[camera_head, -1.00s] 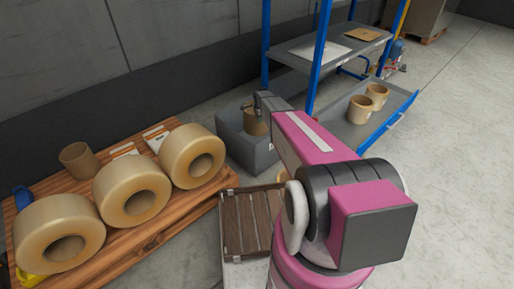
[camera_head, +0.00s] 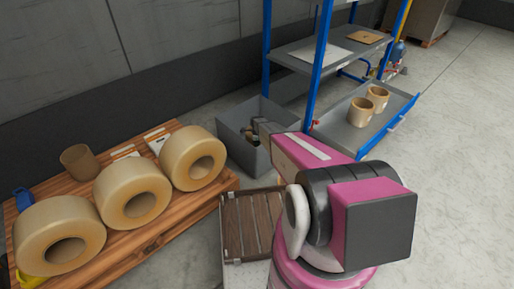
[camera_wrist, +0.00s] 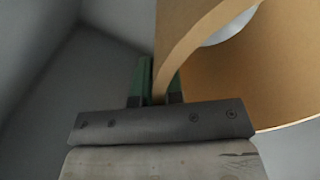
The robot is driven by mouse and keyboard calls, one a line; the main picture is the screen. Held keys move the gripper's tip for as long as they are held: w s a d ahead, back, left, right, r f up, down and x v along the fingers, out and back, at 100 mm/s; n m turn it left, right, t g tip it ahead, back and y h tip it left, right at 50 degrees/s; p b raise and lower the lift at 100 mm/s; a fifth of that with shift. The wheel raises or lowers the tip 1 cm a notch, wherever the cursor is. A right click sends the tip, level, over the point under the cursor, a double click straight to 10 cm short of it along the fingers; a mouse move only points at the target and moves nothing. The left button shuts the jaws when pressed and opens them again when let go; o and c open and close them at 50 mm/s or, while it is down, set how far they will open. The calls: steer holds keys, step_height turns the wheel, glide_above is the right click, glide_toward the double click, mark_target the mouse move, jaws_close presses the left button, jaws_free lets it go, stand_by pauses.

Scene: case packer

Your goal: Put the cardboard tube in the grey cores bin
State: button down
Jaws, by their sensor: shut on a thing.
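The cardboard tube (camera_wrist: 225,85) is large in the wrist view, its wall pinched between the green-tipped fingers of my gripper (camera_wrist: 160,88). My gripper is shut on that wall, and the tube's open end shows to the right. In the head view the grey cores bin (camera_head: 240,156) stands on the floor beyond the wooden table, and my gripper (camera_head: 254,132) reaches down inside it. The tube is mostly hidden there by the gripper and bin wall. Grey bin walls surround the tube in the wrist view; I cannot tell whether it touches the bottom.
A wooden table (camera_head: 150,232) at left bears three big tan rolls (camera_head: 132,193) and another cardboard tube (camera_head: 80,162). A blue-posted rack (camera_head: 318,65) stands just right of the bin. Its low tray (camera_head: 340,130) holds two tubes. A slatted brown surface (camera_head: 247,225) lies in front.

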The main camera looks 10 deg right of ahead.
steer(key=shift+f, duration=1.85)
steer(key=c, duration=1.2)
jaws_free()
steer(key=shift+c, duration=0.2)
steer(key=shift+r, duration=0.1)
